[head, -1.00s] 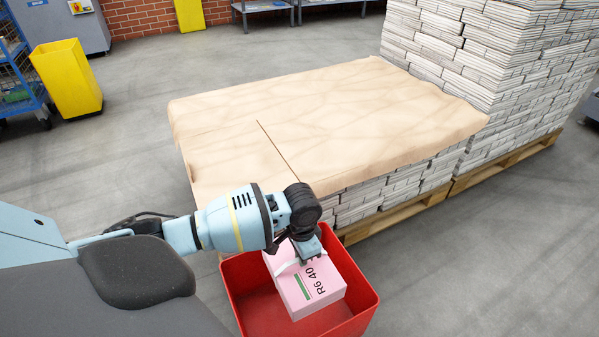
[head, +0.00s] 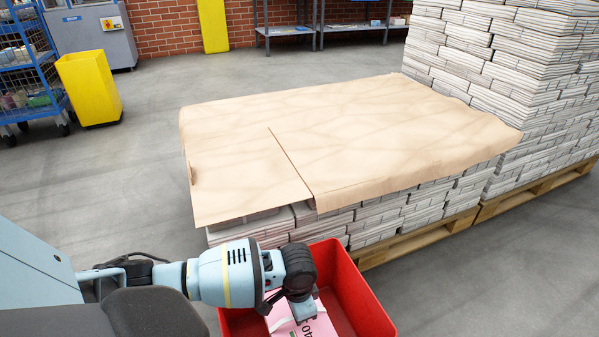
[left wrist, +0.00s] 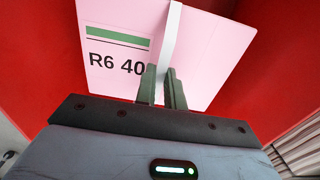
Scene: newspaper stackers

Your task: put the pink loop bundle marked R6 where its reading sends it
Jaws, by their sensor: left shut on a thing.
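The pink bundle (head: 300,324) has a white band around it, a green bar and the black marking "R6 40", which reads clearly in the left wrist view (left wrist: 113,65). My left gripper (head: 302,308) is shut on the white band; its fingers (left wrist: 162,88) straddle the band close to the pink face. The bundle is inside the outline of a red bin (head: 362,302), whose red walls surround it in the left wrist view. I cannot tell whether the bundle touches the bin's floor. The lower part of the bundle is cut off in the head view. My right gripper is out of view.
A low pallet stack under a brown paper sheet (head: 340,140) stands just beyond the red bin. A taller newspaper stack (head: 500,70) rises behind right. A yellow bin (head: 90,88) and a blue cage trolley (head: 35,65) stand at left. Grey floor is clear between.

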